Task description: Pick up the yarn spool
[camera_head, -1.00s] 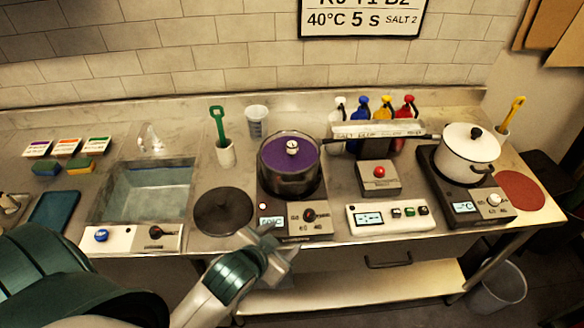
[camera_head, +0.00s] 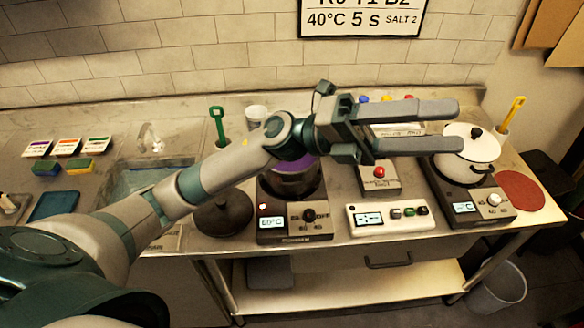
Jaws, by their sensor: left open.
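I cannot make out a yarn spool in the head view. My left gripper (camera_head: 457,127) is open and empty, raised above the table with its two long grey fingers pointing right. The fingers reach across in front of the bottles toward the white pot (camera_head: 462,163) on the right hot plate. My right gripper is not in view.
The left hot plate (camera_head: 292,236), a control box with buttons (camera_head: 388,215) and a red-button box (camera_head: 379,181) line the counter. A dark round lid (camera_head: 222,217) lies left of them. A lower shelf (camera_head: 350,290) is mostly bare. A bin (camera_head: 500,290) stands at right.

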